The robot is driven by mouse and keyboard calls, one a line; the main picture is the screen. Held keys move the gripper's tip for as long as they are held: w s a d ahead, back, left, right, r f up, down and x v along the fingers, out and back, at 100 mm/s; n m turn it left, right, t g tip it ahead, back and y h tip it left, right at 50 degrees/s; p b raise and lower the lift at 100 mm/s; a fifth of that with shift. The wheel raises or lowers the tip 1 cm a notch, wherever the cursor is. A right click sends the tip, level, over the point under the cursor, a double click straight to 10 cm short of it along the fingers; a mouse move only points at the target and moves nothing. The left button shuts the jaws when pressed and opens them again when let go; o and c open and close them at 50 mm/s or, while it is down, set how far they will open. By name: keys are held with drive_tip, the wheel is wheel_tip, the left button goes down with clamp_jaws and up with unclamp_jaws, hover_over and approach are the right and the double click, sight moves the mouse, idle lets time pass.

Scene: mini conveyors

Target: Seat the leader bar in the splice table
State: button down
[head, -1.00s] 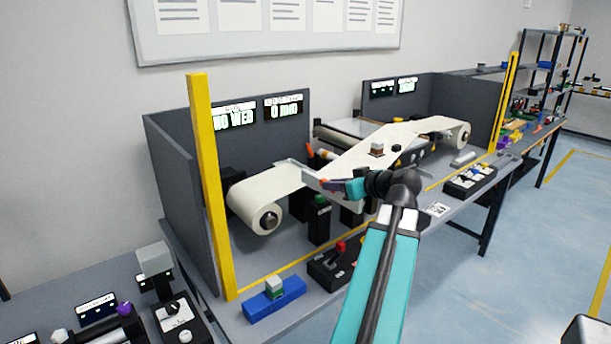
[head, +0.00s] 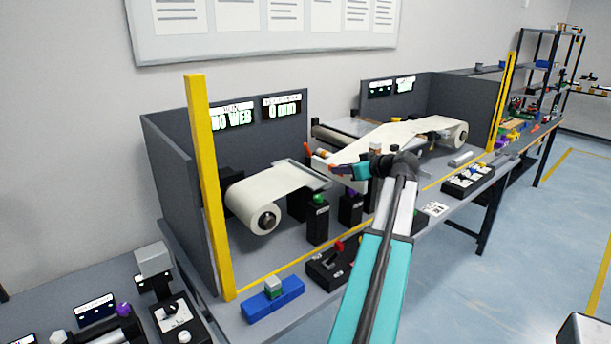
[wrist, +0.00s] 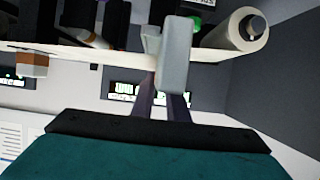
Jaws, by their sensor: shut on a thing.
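My gripper (head: 335,169) is shut on the leader bar; it also shows in the wrist view (wrist: 164,98). The leader bar (wrist: 174,70) is a pale grey block held across the fingertips, at the end of the white web (head: 375,142). In the head view the bar is small and mostly hidden by the gripper and web. The splice table (head: 319,182) is a grey plate left of my gripper, with the left roll's white web (head: 275,182) running onto it. The held bar is apart from the plate, to its right.
The left roll (head: 262,217) and the right roll (head: 460,134) stand at either end. A post with a green button (head: 318,220) and one with a purple top (head: 351,206) stand below my gripper. A yellow upright (head: 207,185) and a lever box (head: 330,265) are in front.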

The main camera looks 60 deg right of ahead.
drive_tip(key=w+d+f, duration=0.1)
drive_tip(key=w+d, duration=0.2)
drive_tip(key=d, duration=0.7)
drive_tip(key=shift+d+f, duration=0.25)
drive_tip(key=shift+d, duration=0.05)
drive_tip(key=w+p, duration=0.1)
drive_tip(key=w, duration=0.4)
drive_tip(key=w+f+p, duration=0.1)
drive_tip(key=w+p, duration=0.1)
drive_tip(key=w, duration=0.3)
drive_tip(key=w+a+p, duration=0.1)
drive_tip(key=w+p, duration=0.1)
drive_tip(key=w, duration=0.4)
drive_tip(key=shift+a+f, duration=0.1)
drive_tip(key=shift+f, duration=0.1)
drive_tip(key=shift+f, duration=0.15)
drive_tip(key=shift+f+p, duration=0.8)
drive_tip(key=shift+f, duration=0.85)
drive_tip(key=shift+f, duration=0.15)
